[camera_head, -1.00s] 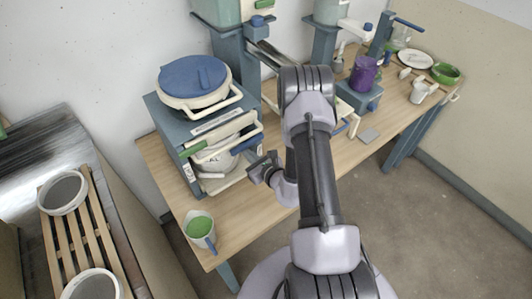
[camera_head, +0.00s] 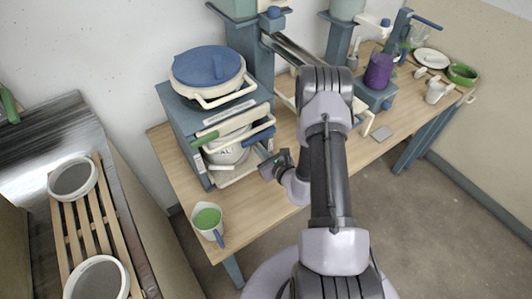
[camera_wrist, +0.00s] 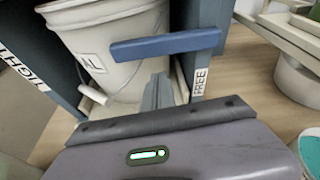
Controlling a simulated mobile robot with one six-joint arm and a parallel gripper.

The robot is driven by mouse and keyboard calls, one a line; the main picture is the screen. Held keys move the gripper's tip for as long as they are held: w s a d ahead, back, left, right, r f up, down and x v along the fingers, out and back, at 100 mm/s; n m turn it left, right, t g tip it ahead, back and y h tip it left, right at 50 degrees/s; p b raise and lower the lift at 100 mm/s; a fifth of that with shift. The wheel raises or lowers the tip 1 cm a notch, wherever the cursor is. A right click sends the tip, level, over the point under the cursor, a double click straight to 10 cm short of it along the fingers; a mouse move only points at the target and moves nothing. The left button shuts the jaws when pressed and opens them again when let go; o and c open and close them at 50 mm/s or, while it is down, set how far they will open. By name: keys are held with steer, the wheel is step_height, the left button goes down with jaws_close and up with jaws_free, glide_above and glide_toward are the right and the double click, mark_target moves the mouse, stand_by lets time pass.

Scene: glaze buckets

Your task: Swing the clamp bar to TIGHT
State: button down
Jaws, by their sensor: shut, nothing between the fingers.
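The clamp bar's blue grip (camera_wrist: 165,44) lies across the front of a white bucket (camera_wrist: 115,45) in the wrist view, its right end by the post marked FREE (camera_wrist: 200,80). A TIGHT label (camera_wrist: 25,68) is on the left post. In the head view the blue grip (camera_head: 258,137) is at the right front of the blue frame (camera_head: 185,125). My gripper (camera_wrist: 157,90) is shut and empty, its fingertips just below the blue grip in the picture; whether they touch it I cannot tell. In the head view my gripper (camera_head: 274,163) is just right of the frame.
A green-filled jug (camera_head: 207,220) stands at the bench's near left corner. A blue-lidded pot (camera_head: 208,72) sits on top of the frame. A purple pot (camera_head: 379,71) stands further right. The bench (camera_head: 185,165) has free room in front.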

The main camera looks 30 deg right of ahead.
steer(key=f+p+v, duration=0.1)
steer(key=v, duration=0.8)
steer(key=shift+s+p, duration=0.35)
steer(key=shift+s, duration=0.15)
